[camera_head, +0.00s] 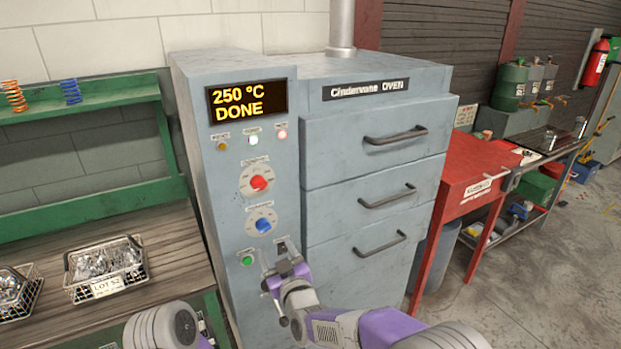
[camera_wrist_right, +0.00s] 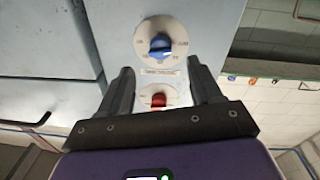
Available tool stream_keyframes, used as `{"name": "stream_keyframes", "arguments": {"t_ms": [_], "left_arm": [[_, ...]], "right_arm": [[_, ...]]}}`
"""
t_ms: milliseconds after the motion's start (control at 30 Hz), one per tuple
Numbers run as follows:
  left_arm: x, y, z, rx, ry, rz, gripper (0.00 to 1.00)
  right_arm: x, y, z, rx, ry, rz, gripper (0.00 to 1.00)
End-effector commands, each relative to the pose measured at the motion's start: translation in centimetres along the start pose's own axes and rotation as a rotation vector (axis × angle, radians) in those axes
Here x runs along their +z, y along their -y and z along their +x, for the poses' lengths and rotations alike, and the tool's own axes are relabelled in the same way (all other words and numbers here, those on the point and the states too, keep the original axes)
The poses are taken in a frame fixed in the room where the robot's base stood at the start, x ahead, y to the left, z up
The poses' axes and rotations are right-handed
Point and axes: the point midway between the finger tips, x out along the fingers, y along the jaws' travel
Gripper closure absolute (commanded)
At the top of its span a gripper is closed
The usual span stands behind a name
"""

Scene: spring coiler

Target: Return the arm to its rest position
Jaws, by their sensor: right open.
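My right gripper (camera_head: 284,272) is low in front of the oven's control panel, near the green button (camera_head: 247,261) and below the blue knob (camera_head: 263,225). In the right wrist view its two dark fingers (camera_wrist_right: 165,82) are spread apart with nothing between them. That view also shows the blue knob (camera_wrist_right: 160,45) beyond the fingertips and the red knob (camera_wrist_right: 158,99) below it. I cannot tell whether a finger touches the panel. A rounded part of my left arm shows at the bottom; its gripper is out of view.
The grey oven (camera_head: 370,200) has several shut drawers, and its display (camera_head: 247,101) reads "250 °C DONE". Wire baskets, one labelled LOT 52 (camera_head: 105,270), sit on the wooden bench (camera_head: 165,265) at left. A red table (camera_head: 470,165) stands at right, with open floor (camera_head: 530,290) before it.

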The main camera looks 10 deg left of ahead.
Motion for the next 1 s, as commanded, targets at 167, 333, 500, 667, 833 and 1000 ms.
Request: {"name": "stream_keyframes", "arguments": {"t_ms": [167, 333, 500, 667, 833, 1000], "left_arm": [[0.0, -0.3, -0.8, 0.0, 0.0, 0.0, 0.57], [0.1, -0.8, -2.1, 0.0, 0.0, 0.0, 0.57], [0.1, -1.2, -3.3, 0.0, 0.0, 0.0, 0.57], [0.2, -1.7, -4.5, 0.0, 0.0, 0.0, 0.57], [0.2, -2.0, -5.4, 0.0, 0.0, 0.0, 0.57], [0.3, -2.2, -5.8, 0.0, 0.0, 0.0, 0.57]], "right_arm": [[7.2, -2.3, -1.9, 0.011, 0.184, 0.07, 0.36], [18.1, -4.7, -8.0, 0.04, 0.495, 0.23, 0.36], [27.2, -5.1, -17.4, 0.084, 0.821, 0.444, 0.36], [32.3, -3.2, -28.0, 0.135, 1.118, 0.683, 0.36], [33.5, 0.1, -36.9, 0.176, 1.355, 0.907, 0.36], [33.2, 2.0, -40.8, 0.193, 1.462, 1.019, 0.36]]}}
